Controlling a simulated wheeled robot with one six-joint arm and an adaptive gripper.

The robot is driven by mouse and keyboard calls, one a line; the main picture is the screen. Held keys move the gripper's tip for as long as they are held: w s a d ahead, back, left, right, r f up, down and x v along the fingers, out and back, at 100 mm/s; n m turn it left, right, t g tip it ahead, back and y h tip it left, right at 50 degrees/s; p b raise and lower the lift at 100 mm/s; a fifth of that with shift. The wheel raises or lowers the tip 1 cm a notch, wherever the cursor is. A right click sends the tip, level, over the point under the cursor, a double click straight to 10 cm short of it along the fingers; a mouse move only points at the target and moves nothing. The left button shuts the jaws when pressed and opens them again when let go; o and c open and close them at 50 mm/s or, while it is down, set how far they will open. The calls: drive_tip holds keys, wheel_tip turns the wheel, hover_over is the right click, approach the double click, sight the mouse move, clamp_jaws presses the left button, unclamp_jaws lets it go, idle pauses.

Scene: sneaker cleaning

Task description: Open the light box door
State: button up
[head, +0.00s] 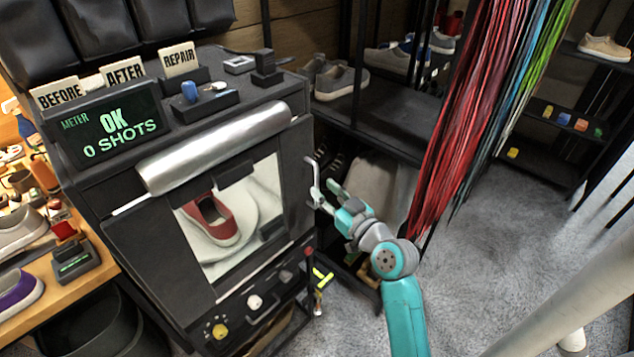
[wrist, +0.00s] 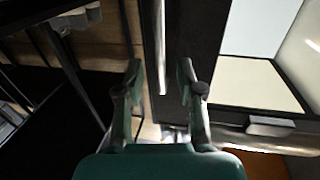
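The light box (head: 150,230) is a dark cabinet with a glass-fronted door (head: 297,185). The door looks shut, and a red sneaker (head: 208,220) shows inside through its window. A pale upright handle (head: 312,172) is at the door's right edge. My gripper (head: 326,196) is beside the handle's lower part, to its right. In the wrist view, my gripper (wrist: 160,78) has its two fingers apart. The bright handle bar (wrist: 160,50) lines up with the gap between them. I cannot tell whether either finger touches it.
A meter (head: 108,125) on the box reads "OK 0 SHOTS". A dark shelf rack (head: 385,112) with shoes stands behind my gripper. Hanging laces (head: 470,120) are right of it. Grey carpet (head: 500,240) is open at the right. A wooden bench (head: 75,275) is at left.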

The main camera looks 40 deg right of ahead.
sight(317, 184)
drive_tip(key=shift+w+d, duration=0.15)
drive_tip(key=shift+w, duration=0.9)
drive_tip(key=shift+w+d, duration=0.15)
drive_tip(key=shift+w, duration=0.9)
clamp_jaws()
